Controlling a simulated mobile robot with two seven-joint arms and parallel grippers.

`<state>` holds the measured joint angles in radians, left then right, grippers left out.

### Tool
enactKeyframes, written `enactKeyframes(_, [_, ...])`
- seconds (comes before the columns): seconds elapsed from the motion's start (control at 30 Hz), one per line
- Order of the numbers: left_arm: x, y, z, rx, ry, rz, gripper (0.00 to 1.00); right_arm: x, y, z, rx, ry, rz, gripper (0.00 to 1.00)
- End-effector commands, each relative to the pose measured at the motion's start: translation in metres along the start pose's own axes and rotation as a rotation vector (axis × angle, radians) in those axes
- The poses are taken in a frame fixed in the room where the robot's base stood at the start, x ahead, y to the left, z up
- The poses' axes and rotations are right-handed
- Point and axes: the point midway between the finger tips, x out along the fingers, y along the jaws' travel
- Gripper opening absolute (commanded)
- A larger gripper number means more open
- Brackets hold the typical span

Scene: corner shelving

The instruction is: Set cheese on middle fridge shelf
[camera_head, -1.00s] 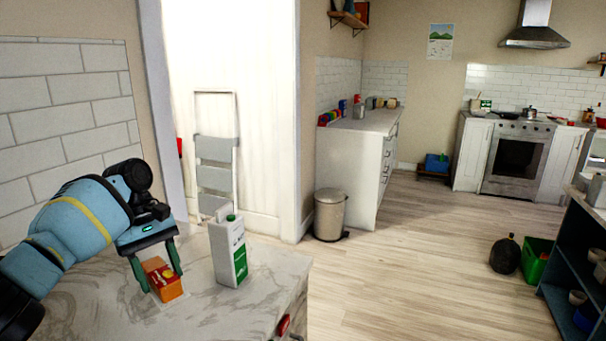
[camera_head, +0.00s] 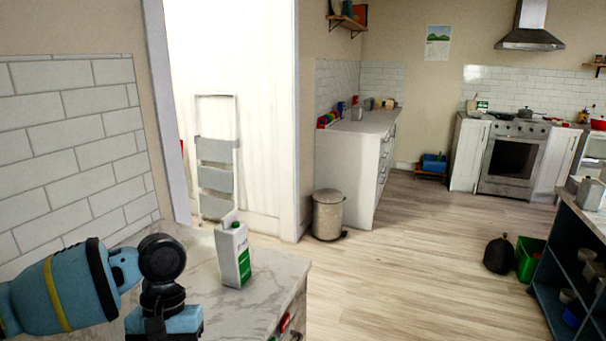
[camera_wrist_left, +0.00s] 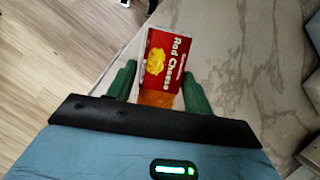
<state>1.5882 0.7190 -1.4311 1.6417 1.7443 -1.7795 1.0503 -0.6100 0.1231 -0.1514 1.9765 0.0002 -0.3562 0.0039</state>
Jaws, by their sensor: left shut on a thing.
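The cheese (camera_wrist_left: 163,68) is a red and orange pack with "Red Cheese" lettering, seen in the left wrist view. My left gripper (camera_wrist_left: 160,85) is shut on it, with a green finger on each side of the pack. In the head view my left arm comes in at the lower left; its fingers and the cheese are out of sight at the bottom edge. No fridge or fridge shelf shows in any view. My right gripper is not in view.
A white and green carton (camera_head: 233,255) stands on the marble counter (camera_head: 265,290) beside my left arm. A bin (camera_head: 328,214) stands on the floor beyond. A dark shelf unit (camera_head: 568,262) is at the right. The wooden floor (camera_head: 400,265) between is open.

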Motion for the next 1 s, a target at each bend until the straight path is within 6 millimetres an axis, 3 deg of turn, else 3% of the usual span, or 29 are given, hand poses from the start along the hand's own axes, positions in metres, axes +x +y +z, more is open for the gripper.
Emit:
enactKeyframes(0.1, [0.01,-0.001,0.023,0.051,0.006,-0.02,0.17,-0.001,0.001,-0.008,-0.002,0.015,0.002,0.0])
enactKeyframes(0.3, [0.022,-0.003,0.041,0.09,0.004,-0.036,0.17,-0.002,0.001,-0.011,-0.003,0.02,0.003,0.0])
enactKeyframes(1.0, [0.025,-0.002,0.043,0.095,0.003,-0.038,0.17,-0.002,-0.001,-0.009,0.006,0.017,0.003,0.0])
